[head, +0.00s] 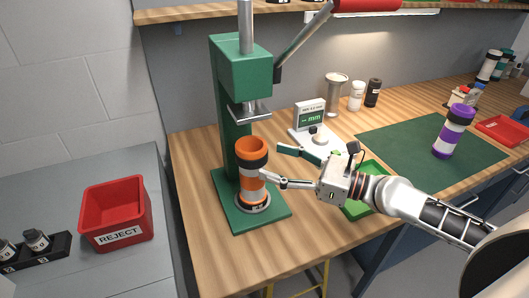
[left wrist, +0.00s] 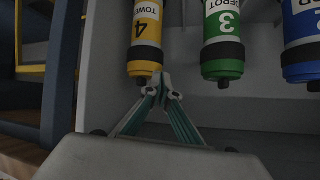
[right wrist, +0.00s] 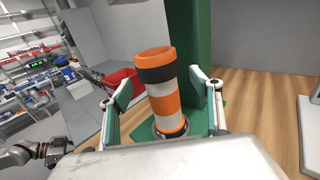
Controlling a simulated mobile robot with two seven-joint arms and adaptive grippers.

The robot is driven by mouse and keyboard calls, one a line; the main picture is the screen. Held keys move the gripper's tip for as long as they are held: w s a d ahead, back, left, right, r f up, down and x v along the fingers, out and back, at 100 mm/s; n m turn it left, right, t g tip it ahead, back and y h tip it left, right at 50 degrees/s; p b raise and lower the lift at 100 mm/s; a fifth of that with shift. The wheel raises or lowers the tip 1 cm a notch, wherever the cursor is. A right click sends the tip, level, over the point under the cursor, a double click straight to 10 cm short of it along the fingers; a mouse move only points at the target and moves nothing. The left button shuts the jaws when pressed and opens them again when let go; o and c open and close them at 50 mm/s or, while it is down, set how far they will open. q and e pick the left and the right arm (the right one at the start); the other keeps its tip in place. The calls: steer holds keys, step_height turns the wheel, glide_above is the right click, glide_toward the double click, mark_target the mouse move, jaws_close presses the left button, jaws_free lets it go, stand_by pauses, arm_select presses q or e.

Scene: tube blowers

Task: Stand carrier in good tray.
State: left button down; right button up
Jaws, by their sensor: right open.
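An orange carrier (head: 250,172) with white and dark bands stands upright on the base of the green press (head: 225,105). My right gripper (head: 271,164) is open. In the right wrist view, its fingers lie on either side of the carrier (right wrist: 162,92), with gaps showing beside it. The green tray (head: 375,172), likely the good tray, lies on the bench behind my right wrist and is partly hidden. My left gripper (left wrist: 161,84) shows only in the left wrist view. Its fingertips meet with nothing seen between them, close to a hanging yellow tube (left wrist: 145,40) marked 4.
A red REJECT bin (head: 115,213) stands on the grey bench at left. A gauge with a small display (head: 311,116) stands behind my right gripper. A purple-and-white carrier (head: 454,130) stands on the green mat (head: 405,145). Green (left wrist: 222,40) and blue tubes hang beside the yellow one.

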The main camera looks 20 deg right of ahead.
mark_target(252, 173)
steer(key=f+b, duration=0.1)
steer(key=f, duration=0.1)
steer(key=shift+s+f+b, duration=0.4)
step_height(252, 173, down, 5)
steer(key=shift+w+r+b, duration=0.1)
steer(key=shift+r+b, duration=0.1)
steer(key=shift+b, duration=0.75)
steer(key=shift+w+a+f, duration=0.1)
steer(key=shift+w+f, duration=0.1)
steer(key=p+x, duration=0.2)
steer(key=x, duration=0.3)
steer(key=shift+w+a+r, duration=0.15)
steer(key=shift+w+a, duration=0.25)
steer(key=shift+a, duration=0.05)
steer(key=shift+w+a+p, duration=0.25)
steer(key=shift+p, duration=0.05)
steer(key=c, duration=1.4)
arm_select(q)
steer(key=shift+s+d+f, duration=0.45)
steer(key=shift+s+d, duration=0.05)
steer(key=shift+s, duration=0.25)
arm_select(e)
steer(key=shift+c, duration=0.3)
steer(key=shift+r+p, duration=0.65)
steer(key=shift+p, duration=0.15)
arm_select(q)
steer(key=shift+r+p, duration=0.7)
steer(key=shift+r, duration=0.7)
arm_select(e)
steer(key=shift+r, duration=0.8)
